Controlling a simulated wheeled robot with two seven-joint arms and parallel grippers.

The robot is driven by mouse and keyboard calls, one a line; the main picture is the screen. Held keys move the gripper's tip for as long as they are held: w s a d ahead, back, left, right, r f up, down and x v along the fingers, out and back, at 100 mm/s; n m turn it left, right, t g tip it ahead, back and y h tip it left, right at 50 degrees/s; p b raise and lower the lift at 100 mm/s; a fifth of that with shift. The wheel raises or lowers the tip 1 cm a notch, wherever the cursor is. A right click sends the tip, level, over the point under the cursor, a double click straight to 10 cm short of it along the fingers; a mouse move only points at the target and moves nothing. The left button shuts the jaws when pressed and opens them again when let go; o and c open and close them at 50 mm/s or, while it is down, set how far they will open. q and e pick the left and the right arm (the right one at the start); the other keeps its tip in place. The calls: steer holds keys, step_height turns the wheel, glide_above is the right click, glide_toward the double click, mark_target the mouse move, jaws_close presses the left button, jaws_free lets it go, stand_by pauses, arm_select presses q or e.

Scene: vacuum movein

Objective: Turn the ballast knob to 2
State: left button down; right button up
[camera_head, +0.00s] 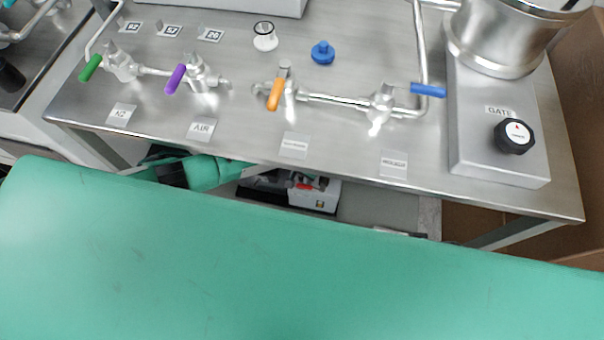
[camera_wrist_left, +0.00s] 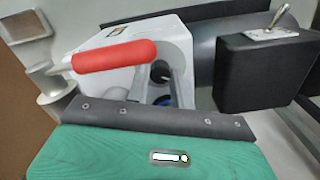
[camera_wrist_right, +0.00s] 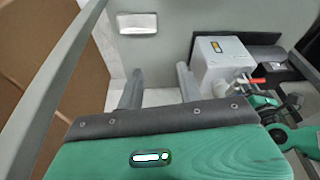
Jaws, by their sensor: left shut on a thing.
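The white pump (camera_wrist_left: 108,72) stands under the steel table; it also shows in the head view (camera_head: 322,198) and the right wrist view (camera_wrist_right: 212,65). In the left wrist view my left gripper (camera_wrist_left: 162,88) is shut on a dark round knob (camera_wrist_left: 160,70) on the pump's face. The fingers cover part of the knob, and no number can be read on it. A bit of blue shows between the fingers. In the right wrist view my right gripper (camera_wrist_right: 160,85) is open and empty, with its fingers apart. It stands away from the pump.
A red handle (camera_wrist_left: 115,57) on a metal valve lies close in front of the pump. A black box with a toggle switch (camera_wrist_left: 262,70) is to its right. Above, the steel table (camera_head: 345,150) carries valves with coloured handles. A cardboard box (camera_wrist_right: 50,50) stands at the left in the right wrist view.

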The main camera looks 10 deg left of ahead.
arm_select(q)
steer(key=shift+m, duration=0.5)
steer(key=shift+m+p, duration=0.65)
steer(key=shift+m, duration=1.45)
steer(key=shift+m+p, duration=0.4)
steer(key=shift+m, duration=0.5)
steer(key=m, duration=0.3)
steer(key=shift+m, duration=0.3)
steer(key=m, duration=0.4)
steer(key=shift+m, duration=0.7)
arm_select(e)
steer(key=shift+g, duration=0.4)
step_height(320, 180, down, 6)
steer(key=shift+s+a+r, duration=0.1)
steer(key=shift+s+r, duration=0.05)
steer(key=shift+r, duration=0.05)
